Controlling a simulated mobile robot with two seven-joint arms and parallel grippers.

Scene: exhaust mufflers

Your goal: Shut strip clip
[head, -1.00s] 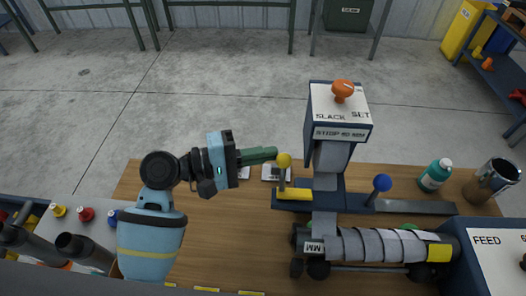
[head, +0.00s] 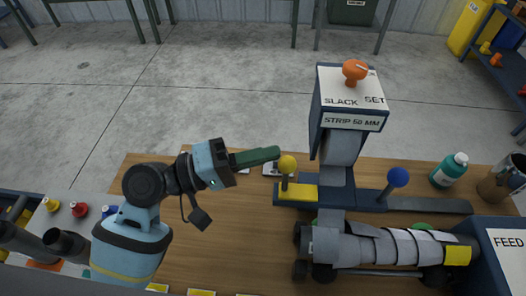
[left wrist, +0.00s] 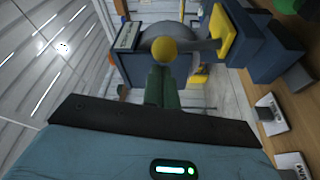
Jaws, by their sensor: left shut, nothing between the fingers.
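A yellow ball knob (head: 287,164) stands on a short post above a yellow block (head: 301,193) on a dark blue bar; I take this to be the strip clip. The knob (left wrist: 163,50) also shows in the left wrist view, just beyond my fingertips. A grey strip (head: 335,178) hangs from the "SLACK SET" box (head: 347,98) down past the bar. My left gripper (head: 277,153) is shut and empty, its green fingers pointing right at the knob. The tips are at or very close to the knob; I cannot tell whether they touch. My right gripper is out of view.
A blue ball knob (head: 398,177) stands farther right on the bar. The wrapped muffler (head: 385,247) lies in front. A teal bottle (head: 450,170), a metal mug (head: 505,178) and the FEED box (head: 505,250) are at right. The wooden bench (head: 235,235) is clear left of the muffler.

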